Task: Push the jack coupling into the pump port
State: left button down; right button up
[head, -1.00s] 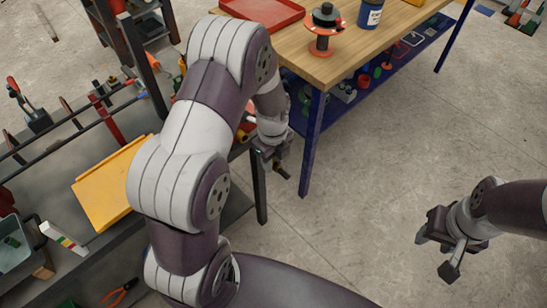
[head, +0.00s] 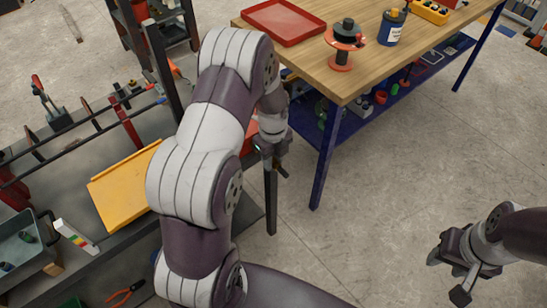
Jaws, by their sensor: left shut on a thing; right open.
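My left gripper (head: 275,160) is right of the dark workbench's end, below the wooden table's near corner. It is shut on a small dark piece with a brass-coloured tip (head: 283,173). The piece is too small to tell for sure that it is the jack coupling. A red thing (head: 250,137) shows partly behind my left wrist; I cannot tell whether it is the pump. No port is visible. My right gripper (head: 448,279) is open and empty over bare floor at the lower right.
The dark bench (head: 115,252) at left carries a yellow tilted plate (head: 120,190), bars and a grey bin (head: 28,262). Floor at right is clear.

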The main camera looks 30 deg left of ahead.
dwell(0.4)
pick_arm(q)
jog(key=shift+r+p, duration=0.1)
jog(key=shift+p, duration=0.5)
dwell(0.5)
jog(key=shift+w+a, duration=0.4)
jog(key=shift+a, duration=0.5)
jog(key=shift+w+a, duration=0.35)
jog(key=shift+a, duration=0.5)
dwell(0.3)
jog(key=c, duration=0.7)
grip_release()
jog(key=shift+a, duration=0.1)
jog(key=shift+c, duration=0.2)
notch_tip(320, 180, up, 13)
jog(key=shift+f, duration=0.2)
